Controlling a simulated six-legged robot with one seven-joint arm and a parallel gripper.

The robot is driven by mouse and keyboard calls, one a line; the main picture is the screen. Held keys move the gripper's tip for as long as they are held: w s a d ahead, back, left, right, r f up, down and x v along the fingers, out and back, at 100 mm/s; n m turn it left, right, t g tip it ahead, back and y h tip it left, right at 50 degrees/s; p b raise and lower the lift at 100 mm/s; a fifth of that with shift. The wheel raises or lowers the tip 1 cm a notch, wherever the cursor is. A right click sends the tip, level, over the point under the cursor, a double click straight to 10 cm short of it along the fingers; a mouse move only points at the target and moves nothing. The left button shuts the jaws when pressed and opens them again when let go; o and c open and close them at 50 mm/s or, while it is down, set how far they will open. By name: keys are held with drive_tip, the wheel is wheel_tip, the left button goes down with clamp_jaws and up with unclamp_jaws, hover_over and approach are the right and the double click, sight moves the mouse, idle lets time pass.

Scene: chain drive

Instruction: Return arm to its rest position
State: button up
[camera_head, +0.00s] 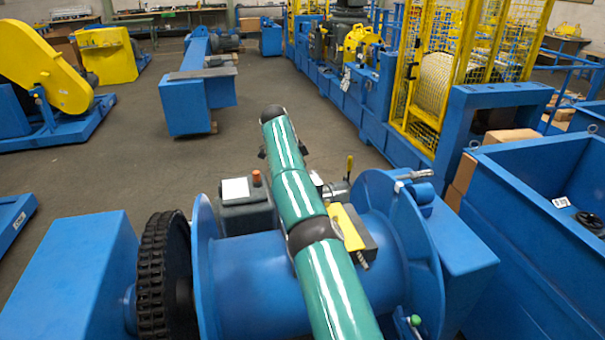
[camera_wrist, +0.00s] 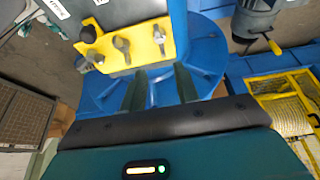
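My green arm stretches forward from the bottom middle of the head view, over the blue drum (camera_head: 255,285). My gripper is hard to make out in that view. In the wrist view my gripper (camera_wrist: 160,86) shows two dark fingers standing apart, with nothing held between them. Past the fingers is a round blue plate (camera_wrist: 206,60). A black chain wheel (camera_head: 163,280) stands left of the drum.
A grey box with a red button (camera_head: 246,204) and a yellow-topped box (camera_head: 348,227) sit by the drum, close to my arm. A blue bin (camera_head: 540,225) is at the right. Yellow cages (camera_head: 430,75) stand behind it. Open floor (camera_head: 120,165) lies ahead and left.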

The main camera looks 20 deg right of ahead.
drive_tip(key=s+d+r+n+t+y, duration=0.1)
drive_tip(key=s+d+r, duration=0.2)
drive_tip(key=r, duration=0.3)
drive_tip(key=s+d+r+n+y, duration=0.1)
drive_tip(key=s+d+r, duration=0.25)
drive_tip(key=r, duration=0.35)
drive_tip(key=s+r+n+t+y, duration=0.2)
drive_tip(key=s+r+n, duration=0.2)
drive_tip(key=s+r, duration=0.5)
drive_tip(key=s+a+f+n+t+y, duration=0.1)
drive_tip(key=s+a+n, duration=0.25)
drive_tip(key=s, duration=0.65)
drive_tip(key=s+a+f+n+t, duration=0.1)
drive_tip(key=s+a+n, duration=0.25)
drive_tip(key=s, duration=0.55)
drive_tip(key=s+a+f+n, duration=0.2)
drive_tip(key=s+f, duration=0.2)
drive_tip(key=s, duration=0.3)
drive_tip(key=s+a+f+n+t, duration=0.1)
drive_tip(key=s+a+f+n, duration=0.2)
drive_tip(key=s+f, duration=0.2)
drive_tip(key=s, duration=0.2)
drive_tip(key=shift+s+a, duration=0.35)
drive_tip(key=shift+w, duration=0.1)
